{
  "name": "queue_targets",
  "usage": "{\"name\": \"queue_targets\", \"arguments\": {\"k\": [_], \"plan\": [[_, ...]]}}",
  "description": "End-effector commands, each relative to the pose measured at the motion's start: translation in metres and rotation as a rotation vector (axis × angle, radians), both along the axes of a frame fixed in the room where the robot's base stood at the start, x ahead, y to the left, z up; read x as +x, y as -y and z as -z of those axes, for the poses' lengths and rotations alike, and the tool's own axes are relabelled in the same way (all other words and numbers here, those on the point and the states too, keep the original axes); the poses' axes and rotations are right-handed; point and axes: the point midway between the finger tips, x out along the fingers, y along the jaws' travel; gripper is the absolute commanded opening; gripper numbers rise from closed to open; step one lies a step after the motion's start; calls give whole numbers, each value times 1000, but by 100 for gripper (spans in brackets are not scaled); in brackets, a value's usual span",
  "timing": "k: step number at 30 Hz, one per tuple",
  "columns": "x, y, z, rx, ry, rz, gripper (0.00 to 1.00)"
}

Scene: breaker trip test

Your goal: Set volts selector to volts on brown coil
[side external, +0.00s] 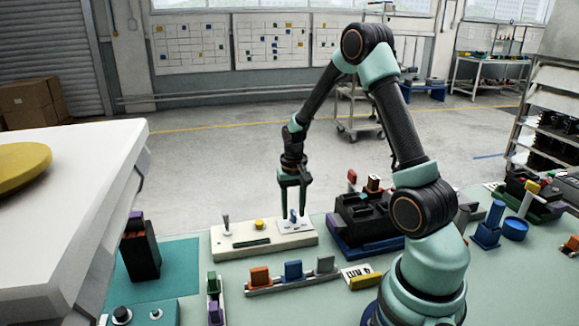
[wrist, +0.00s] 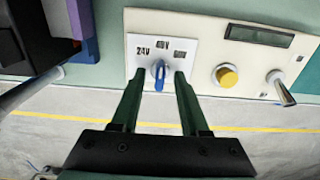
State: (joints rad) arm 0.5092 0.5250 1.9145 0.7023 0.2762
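The volts selector is a blue knob (wrist: 158,75) on a white plate (wrist: 143,68) of a cream panel (side external: 262,240). Three labels arc above it; the left reads 24V, the middle seems to read 48V, and the right is unclear. The knob stands roughly upright, towards the middle label. My gripper (wrist: 159,76) is open, pointing down at the panel, with one finger on each side of the knob and a gap visible on both sides. In the side view a brown-orange block (side external: 260,276), possibly the brown coil, stands in a front rail; no volts marking is readable on it.
The panel also has a yellow button (wrist: 227,76), a toggle lever (wrist: 280,88) and a dark display (wrist: 259,35). A black device on a blue base (side external: 366,222) stands close to its right. A blue block (side external: 293,270) and a tag with unclear lettering (side external: 357,271) are in front.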

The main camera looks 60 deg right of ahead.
Motion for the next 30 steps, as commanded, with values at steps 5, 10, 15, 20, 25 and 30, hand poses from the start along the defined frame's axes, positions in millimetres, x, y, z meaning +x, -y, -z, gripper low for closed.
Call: {"name": "queue_targets", "arguments": {"k": [5,10,15,20,25,30], "plan": [[0,0,0,0,0,0,0],[0,0,0,0,0,3,0],[0,0,-1,0,0,35,0],[0,0,-1,0,0,113,0],[0,0,-1,0,0,241,0],[0,0,-1,0,0,389,0]]}}
